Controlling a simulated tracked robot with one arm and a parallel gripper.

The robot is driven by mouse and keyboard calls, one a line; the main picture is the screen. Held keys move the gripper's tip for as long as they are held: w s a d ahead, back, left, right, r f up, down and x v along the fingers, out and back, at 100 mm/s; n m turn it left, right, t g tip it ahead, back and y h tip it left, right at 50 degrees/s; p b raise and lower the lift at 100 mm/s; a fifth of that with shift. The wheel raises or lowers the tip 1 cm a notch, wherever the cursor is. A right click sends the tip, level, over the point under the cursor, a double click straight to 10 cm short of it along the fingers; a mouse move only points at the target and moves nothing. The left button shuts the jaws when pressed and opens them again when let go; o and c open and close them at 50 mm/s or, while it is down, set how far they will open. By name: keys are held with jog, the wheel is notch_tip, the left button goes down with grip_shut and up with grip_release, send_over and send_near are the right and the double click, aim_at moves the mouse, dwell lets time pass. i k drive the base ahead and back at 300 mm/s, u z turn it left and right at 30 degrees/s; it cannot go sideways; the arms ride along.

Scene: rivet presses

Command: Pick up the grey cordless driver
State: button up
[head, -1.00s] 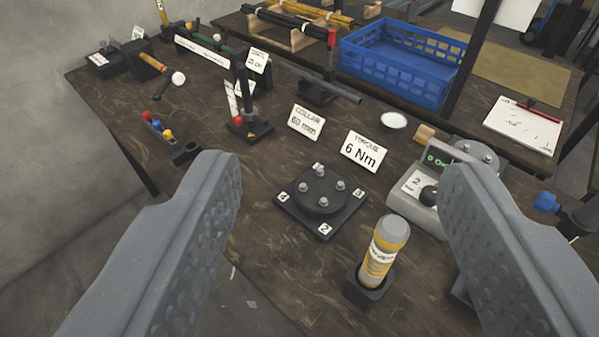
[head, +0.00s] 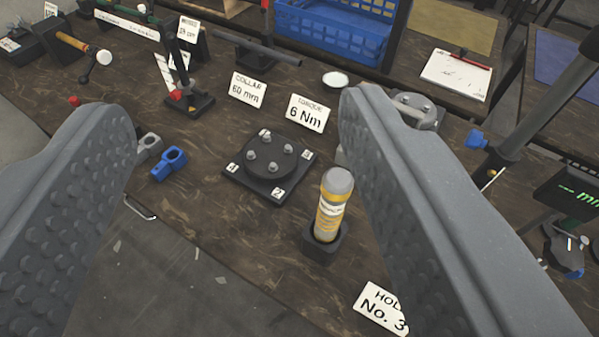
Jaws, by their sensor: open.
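My gripper (head: 236,108) is open and empty, its two grey fingers wide apart over the bench. I cannot make out a clear grey cordless driver. A grey-capped cylinder with yellow bands and a label (head: 333,205) stands upright in a small black holder (head: 321,246), left of my right finger; I cannot tell that it is the driver. A black square plate (head: 240,184) with a round bolted disc (head: 269,157) lies between the fingers, farther off. The right finger hides part of the bench.
Cards reading 6 Nm (head: 308,113) and 60 mm (head: 247,90) stand behind the plate. A blue clamp-like part (head: 169,163) lies left of it. A blue crate (head: 335,30) is at the back. A holder card (head: 379,308) is in front. Bare bench (head: 215,235) shows before the plate.

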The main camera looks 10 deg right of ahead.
aim_at(337, 185)
jog(key=u, duration=0.95)
jog(key=k, duration=0.4)
jog(key=z, duration=0.45)
